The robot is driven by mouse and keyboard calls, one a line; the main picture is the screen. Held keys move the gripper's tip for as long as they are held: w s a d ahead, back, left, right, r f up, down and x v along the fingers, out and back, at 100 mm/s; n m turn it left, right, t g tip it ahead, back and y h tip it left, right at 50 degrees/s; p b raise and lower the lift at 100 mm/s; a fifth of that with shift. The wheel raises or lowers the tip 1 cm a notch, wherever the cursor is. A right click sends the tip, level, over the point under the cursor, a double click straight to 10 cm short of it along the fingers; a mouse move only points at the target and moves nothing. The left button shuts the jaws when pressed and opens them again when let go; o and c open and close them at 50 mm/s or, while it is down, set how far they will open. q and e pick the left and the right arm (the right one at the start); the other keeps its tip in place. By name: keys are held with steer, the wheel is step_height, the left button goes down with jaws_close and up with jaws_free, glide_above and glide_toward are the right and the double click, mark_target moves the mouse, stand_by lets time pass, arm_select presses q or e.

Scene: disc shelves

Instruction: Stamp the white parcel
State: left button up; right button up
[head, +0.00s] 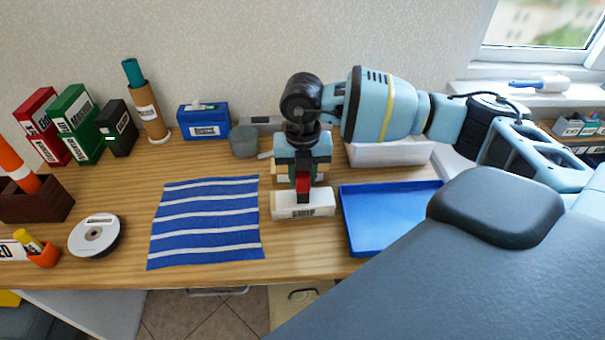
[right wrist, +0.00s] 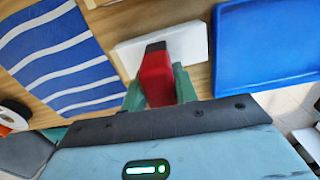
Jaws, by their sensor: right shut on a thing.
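The white parcel (head: 322,207) is a low box on the wooden desk, between the striped cloth and the blue tray; it also shows in the right wrist view (right wrist: 196,44). My right gripper (head: 303,178) points down over it, shut on a red stamp (head: 303,185) with a black end. The stamp is upright in the head view, its black end at the parcel's top. I cannot tell whether they touch. In the right wrist view the stamp (right wrist: 157,80) stands between the green fingers and hides part of the parcel. My left gripper is not in view.
A blue striped cloth (head: 205,222) lies left of the parcel, an empty blue tray (head: 385,218) right. A labelled box (head: 318,173) stands behind, partly hidden by my gripper.

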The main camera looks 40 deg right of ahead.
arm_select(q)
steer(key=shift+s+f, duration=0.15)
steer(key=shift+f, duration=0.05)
arm_select(e)
steer(key=shift+f, duration=0.5)
stand_by(0.6)
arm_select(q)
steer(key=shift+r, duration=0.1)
arm_select(e)
steer(key=shift+r, duration=0.1)
